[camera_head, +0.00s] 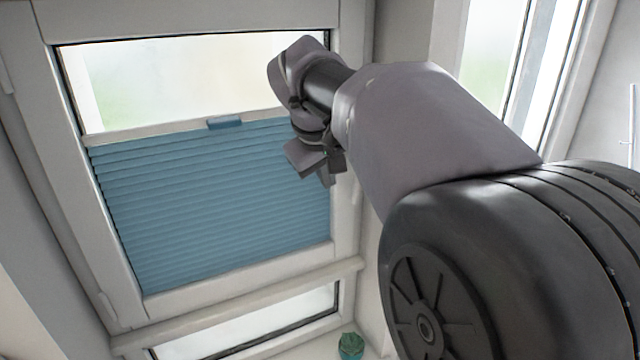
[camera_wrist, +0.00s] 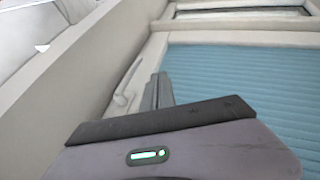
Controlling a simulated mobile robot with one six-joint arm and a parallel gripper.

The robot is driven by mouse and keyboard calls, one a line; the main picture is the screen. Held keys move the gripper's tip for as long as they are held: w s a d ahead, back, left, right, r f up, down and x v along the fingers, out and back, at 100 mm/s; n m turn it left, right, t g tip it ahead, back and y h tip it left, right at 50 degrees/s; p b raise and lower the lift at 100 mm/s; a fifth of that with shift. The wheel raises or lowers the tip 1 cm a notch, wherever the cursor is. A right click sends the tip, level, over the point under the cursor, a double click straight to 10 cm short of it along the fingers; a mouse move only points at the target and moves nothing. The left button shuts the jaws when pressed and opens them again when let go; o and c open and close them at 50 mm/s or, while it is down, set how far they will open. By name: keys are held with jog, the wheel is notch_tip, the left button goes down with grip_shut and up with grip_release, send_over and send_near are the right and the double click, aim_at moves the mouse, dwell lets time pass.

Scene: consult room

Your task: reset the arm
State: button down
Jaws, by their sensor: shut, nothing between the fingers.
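My arm reaches from the lower right toward the window in the head view. My gripper (camera_head: 327,180) hangs at its end, pointing down, in front of the right edge of the blue pleated blind (camera_head: 215,210). It is shut and empty. In the wrist view my gripper (camera_wrist: 158,90) shows as narrow dark fingers held together beyond the wrist housing. The blind (camera_wrist: 240,90) fills the right side of that view. I cannot tell the exact gap between my gripper and the window.
The blind's handle (camera_head: 225,123) sits on its top rail. A white window frame (camera_head: 347,225) surrounds it. A window handle (camera_wrist: 122,98) is left of my fingers in the wrist view. A small green potted plant (camera_head: 351,345) stands at the bottom. A second window (camera_head: 490,50) is at right.

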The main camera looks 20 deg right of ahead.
jog(key=s+a+f+m+y+b, duration=0.2)
jog(key=s+a+f+b, duration=0.3)
jog(key=s+f+b, duration=0.4)
jog(key=s+a+f+m+y+b, duration=0.2)
jog(key=s+a+f+b, duration=0.4)
jog(key=f, duration=1.5)
jog(key=s+a+f+m+y+b, duration=0.1)
jog(key=s+a+f+b, duration=0.5)
jog(key=s+f+b, duration=0.6)
notch_tip(320, 180, down, 4)
jog(key=y+b, duration=0.1)
jog(key=b, duration=0.3)
jog(key=shift+a+r+m+t+b, duration=0.15)
jog(key=shift+r+m+t+b, duration=0.15)
jog(key=shift+m, duration=0.1)
